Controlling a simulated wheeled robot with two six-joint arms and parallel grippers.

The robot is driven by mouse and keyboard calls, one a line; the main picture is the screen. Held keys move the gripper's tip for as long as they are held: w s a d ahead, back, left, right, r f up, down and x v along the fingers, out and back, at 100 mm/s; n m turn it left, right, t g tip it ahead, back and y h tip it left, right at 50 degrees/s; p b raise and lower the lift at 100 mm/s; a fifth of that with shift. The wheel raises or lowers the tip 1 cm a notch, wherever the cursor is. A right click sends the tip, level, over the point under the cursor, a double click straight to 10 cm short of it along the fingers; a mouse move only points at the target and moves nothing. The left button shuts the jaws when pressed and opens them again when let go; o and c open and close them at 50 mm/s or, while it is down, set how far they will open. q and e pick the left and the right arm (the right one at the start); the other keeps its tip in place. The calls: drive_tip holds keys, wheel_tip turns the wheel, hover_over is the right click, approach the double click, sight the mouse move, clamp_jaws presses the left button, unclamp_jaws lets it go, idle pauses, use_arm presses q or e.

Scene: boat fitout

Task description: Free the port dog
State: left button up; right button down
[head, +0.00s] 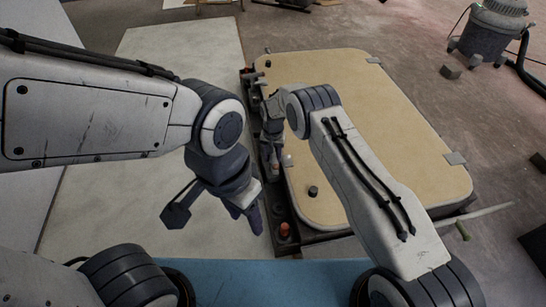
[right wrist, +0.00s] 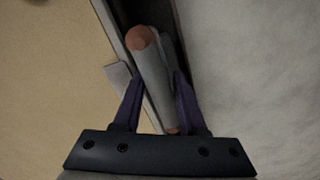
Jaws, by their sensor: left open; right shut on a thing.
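The beige hatch panel (head: 360,120) lies flat in a dark frame, with red-tipped fittings along its left edge. My right gripper (head: 272,168) is over that left edge. In the right wrist view its purple fingers (right wrist: 156,110) are shut on a grey lever with an orange-red end, which I take for the port dog (right wrist: 152,72). The lever lies along a dark channel beside the panel; its lower end is partly hidden by the gripper. My left gripper (head: 246,212) is open and empty, left of the frame and apart from the lever.
Another red-tipped fitting (head: 285,230) stands at the frame's near left corner. A small dark knob (head: 313,191) sits on the panel. A pale floor sheet (head: 150,160) is clear at the left. A grey vacuum-like machine (head: 487,32) stands at the far right.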

drive_tip(key=c, duration=0.5)
unclamp_jaws()
wheel_tip(320, 180, up, 10)
drive_tip(key=p, duration=0.5)
drive_tip(key=shift+r, duration=0.25)
